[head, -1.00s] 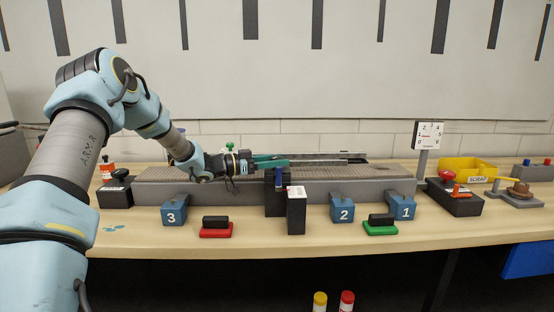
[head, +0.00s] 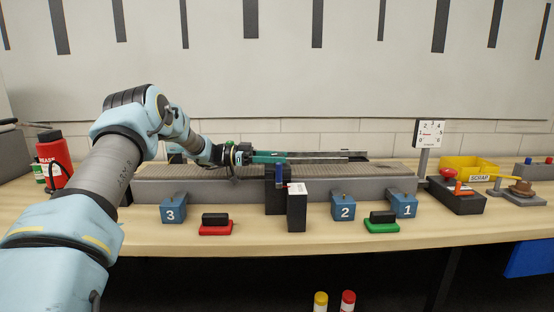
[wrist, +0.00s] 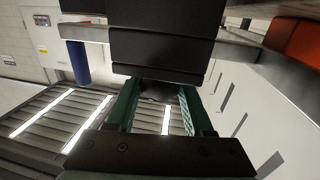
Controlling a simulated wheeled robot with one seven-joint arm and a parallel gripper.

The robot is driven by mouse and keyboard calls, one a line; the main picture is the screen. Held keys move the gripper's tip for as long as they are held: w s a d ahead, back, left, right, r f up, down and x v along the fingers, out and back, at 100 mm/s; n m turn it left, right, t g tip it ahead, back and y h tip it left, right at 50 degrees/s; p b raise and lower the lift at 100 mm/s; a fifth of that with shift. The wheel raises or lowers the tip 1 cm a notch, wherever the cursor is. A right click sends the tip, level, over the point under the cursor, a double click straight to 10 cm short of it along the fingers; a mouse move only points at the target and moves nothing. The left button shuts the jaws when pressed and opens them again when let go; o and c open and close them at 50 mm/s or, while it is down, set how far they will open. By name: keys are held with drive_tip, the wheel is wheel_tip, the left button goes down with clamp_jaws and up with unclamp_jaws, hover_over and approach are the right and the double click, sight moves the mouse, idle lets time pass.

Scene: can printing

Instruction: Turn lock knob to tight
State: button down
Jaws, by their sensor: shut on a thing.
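My gripper (head: 284,157), with its teal fingers, reaches in from the left over the conveyor to the black printing unit at the middle. In the wrist view the two teal fingers (wrist: 160,104) close around a dark, rounded part (wrist: 156,89) under a large black block (wrist: 162,45). I take this part for the lock knob. It is mostly hidden between the fingers, and I can read no tight mark or angle on it. In the head view the knob is hidden by the gripper and the rail beyond it.
The conveyor (head: 205,190) runs across the bench. Numbered blue blocks, a red-based switch (head: 216,229) and a green-based switch (head: 381,227) stand in front. A dial sign (head: 430,133), a red button box (head: 456,196) and a yellow scrap bin (head: 466,164) are right. A red bottle (head: 52,166) is left.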

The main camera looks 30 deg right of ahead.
drive_tip(key=shift+r, duration=0.15)
drive_tip(key=c, duration=0.6)
unclamp_jaws()
drive_tip(key=shift+b+v, duration=1.7)
drive_tip(key=shift+v, duration=3.7)
